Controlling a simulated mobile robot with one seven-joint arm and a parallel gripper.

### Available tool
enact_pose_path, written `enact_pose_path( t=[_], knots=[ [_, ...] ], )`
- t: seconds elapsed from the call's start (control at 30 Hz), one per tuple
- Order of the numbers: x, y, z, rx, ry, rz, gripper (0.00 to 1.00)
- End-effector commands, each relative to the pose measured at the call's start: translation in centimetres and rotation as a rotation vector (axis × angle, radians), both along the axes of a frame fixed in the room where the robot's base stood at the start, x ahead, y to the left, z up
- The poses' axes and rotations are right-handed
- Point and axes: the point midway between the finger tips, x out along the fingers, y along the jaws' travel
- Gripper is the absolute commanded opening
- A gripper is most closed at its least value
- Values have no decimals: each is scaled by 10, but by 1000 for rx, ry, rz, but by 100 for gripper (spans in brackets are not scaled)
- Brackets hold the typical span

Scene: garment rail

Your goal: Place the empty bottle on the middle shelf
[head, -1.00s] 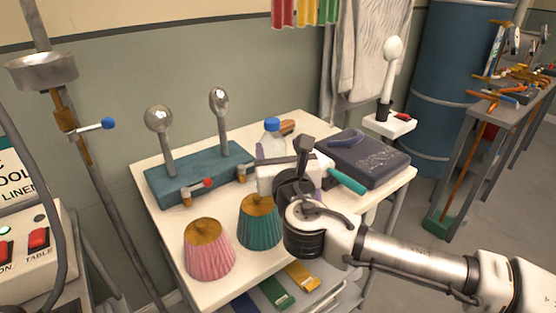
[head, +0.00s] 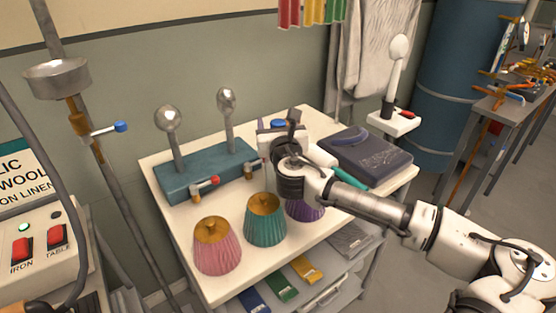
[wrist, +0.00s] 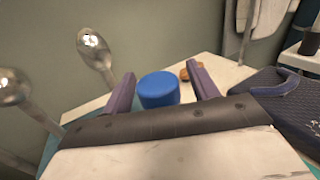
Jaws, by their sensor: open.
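The bottle shows mainly as a blue cap (head: 278,123) at the back of the white table top, largely hidden behind my gripper. In the wrist view the cap (wrist: 158,92) lies between the two purple fingers of my gripper (wrist: 162,78), which is open with gaps on both sides. Whether the bottle is empty cannot be seen. Below the top is a shelf (head: 322,292) holding blue, green and yellow folded strips and a grey piece; I cannot tell how many shelves lie beneath it.
Pink (head: 217,246), teal (head: 265,220) and purple (head: 305,209) pleated shades stand along the front of the top. A teal block with metal spoon-shaped rods (head: 205,172) is on the left. A dark folded case (head: 366,158) lies on the right, near a teal-handled item (head: 350,176).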

Motion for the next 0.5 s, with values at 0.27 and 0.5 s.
enact_pose_path(
  t=[0.27,0.5],
  knots=[
    [0,0,0,0,0,0,49],
    [0,0,0,0,-1,0,17]
  ],
)
